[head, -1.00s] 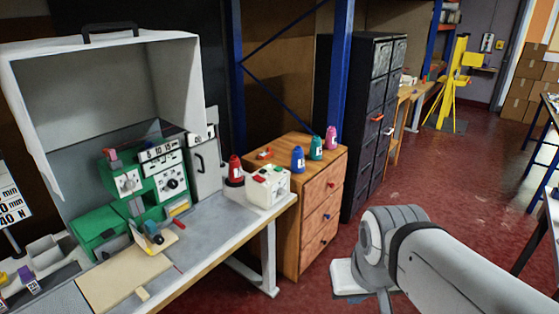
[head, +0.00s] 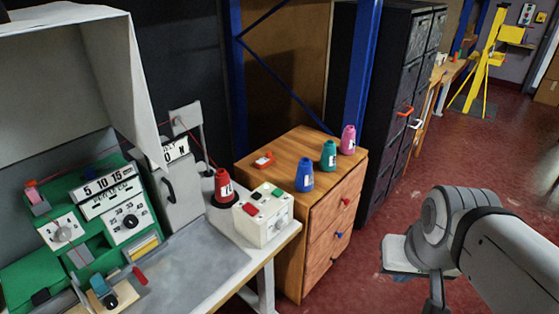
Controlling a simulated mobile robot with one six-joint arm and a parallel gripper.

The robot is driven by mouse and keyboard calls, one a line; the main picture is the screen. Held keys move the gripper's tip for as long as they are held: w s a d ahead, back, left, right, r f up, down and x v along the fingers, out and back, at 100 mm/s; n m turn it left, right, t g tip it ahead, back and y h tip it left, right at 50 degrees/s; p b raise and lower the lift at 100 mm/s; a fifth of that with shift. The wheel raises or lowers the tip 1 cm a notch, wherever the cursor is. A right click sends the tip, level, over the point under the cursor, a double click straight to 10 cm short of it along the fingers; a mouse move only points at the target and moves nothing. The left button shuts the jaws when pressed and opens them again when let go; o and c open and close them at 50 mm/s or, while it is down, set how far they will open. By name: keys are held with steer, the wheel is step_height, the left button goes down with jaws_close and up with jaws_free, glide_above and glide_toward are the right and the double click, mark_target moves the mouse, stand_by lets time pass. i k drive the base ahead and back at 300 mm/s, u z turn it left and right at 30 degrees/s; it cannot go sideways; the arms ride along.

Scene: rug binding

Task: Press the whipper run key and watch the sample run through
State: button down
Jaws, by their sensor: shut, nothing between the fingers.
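A green machine (head: 95,215) with dials and number plates stands at the left on the bench, under a pale hood. A white control box (head: 263,228) sits at the bench's right end, with a red key (head: 251,209) and a green key (head: 276,191) on top. I cannot read any key's label. A red thread cone (head: 224,188) stands just behind the box. No fabric sample can be made out for certain. My arm shows at the lower right, apart from the bench; my gripper's fingers are not visible.
A wooden drawer unit (head: 315,245) beside the bench carries blue (head: 305,175), teal (head: 328,155) and pink (head: 348,140) cones. A dark cabinet (head: 400,100) and a blue rack post (head: 363,65) stand behind. Red floor (head: 480,160) is open at the right.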

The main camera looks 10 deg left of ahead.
mark_target(277, 193)
steer(key=u, duration=0.6)
steer(key=i, duration=0.95)
steer(key=u, duration=0.7)
